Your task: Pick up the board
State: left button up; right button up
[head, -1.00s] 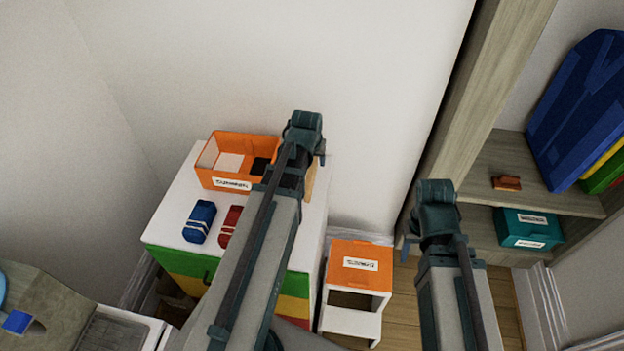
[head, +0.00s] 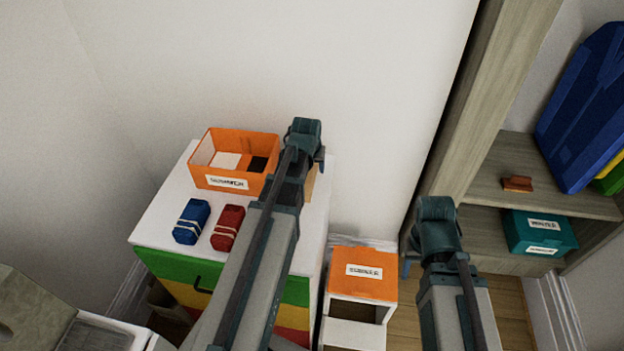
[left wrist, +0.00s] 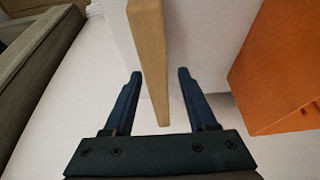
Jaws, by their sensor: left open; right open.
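The board (left wrist: 150,60) is a thin tan wooden piece seen edge-on in the left wrist view, with its lower end between my open left fingers (left wrist: 160,80). Gaps show on both sides of it, so the fingers are not closed on it. In the head view, only a sliver of the board (head: 311,184) shows beside my left gripper (head: 305,150), over the white cabinet top; the gripper and arm hide the rest. My right gripper (head: 436,225) is open and empty, in front of the shelf unit.
An orange bin (head: 208,181) stands on the white cabinet (head: 160,222), beside the left gripper. A wooden shelf (head: 500,215) stands at right.

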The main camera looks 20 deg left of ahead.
pick_arm(q)
jog(key=shift+w+f, duration=0.2)
jog(key=shift+f, duration=0.4)
jog(key=shift+r, duration=0.1)
pick_arm(e)
jog(key=shift+f, duration=0.5)
pick_arm(q)
grip_shut()
jog(key=shift+r, duration=0.1)
pick_arm(e)
jog(key=shift+r, duration=0.1)
